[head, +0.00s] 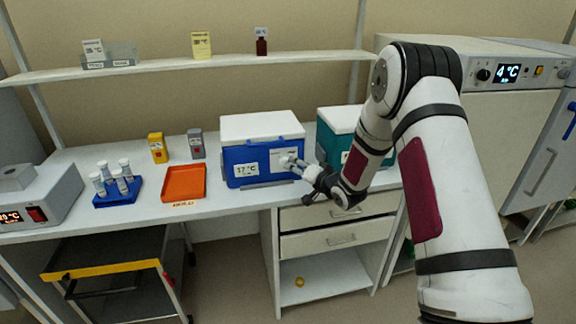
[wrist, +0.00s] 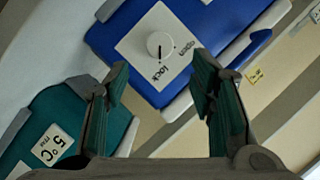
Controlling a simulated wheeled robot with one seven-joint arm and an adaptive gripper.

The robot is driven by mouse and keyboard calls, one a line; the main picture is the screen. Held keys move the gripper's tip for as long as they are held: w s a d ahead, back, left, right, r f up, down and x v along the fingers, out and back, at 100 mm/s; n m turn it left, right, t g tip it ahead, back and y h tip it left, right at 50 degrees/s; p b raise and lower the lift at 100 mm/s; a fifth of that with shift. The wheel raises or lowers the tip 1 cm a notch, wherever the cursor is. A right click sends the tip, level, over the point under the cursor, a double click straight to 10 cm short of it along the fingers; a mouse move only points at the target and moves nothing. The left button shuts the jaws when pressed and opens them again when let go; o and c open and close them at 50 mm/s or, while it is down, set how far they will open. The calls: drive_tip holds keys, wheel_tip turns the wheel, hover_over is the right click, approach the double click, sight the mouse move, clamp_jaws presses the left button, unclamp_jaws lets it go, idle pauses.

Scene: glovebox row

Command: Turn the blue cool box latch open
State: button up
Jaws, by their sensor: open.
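The blue cool box (head: 240,168) with a white lid and a "17 °C" label stands on the bench in the head view. Its latch is a round white knob (wrist: 160,45) on a white plate (wrist: 138,47) marked "lock" and "open" in the wrist view. The dark mark on the knob points toward "lock". My gripper (head: 296,163) is in front of the right part of the blue box's front face. In the wrist view my gripper (wrist: 161,82) is open and empty, with the knob beyond and between its fingertips, apart from them.
A teal cool box (head: 335,122) labelled "5 °C" stands to the right, partly behind my arm; it also shows in the wrist view (wrist: 62,112). An orange tray (head: 184,183), a blue tube rack (head: 118,192) and two small boxes stand left. A shelf (head: 200,65) runs above.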

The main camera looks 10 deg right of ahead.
drive_tip(key=x, duration=0.8)
drive_tip(key=c, duration=1.1)
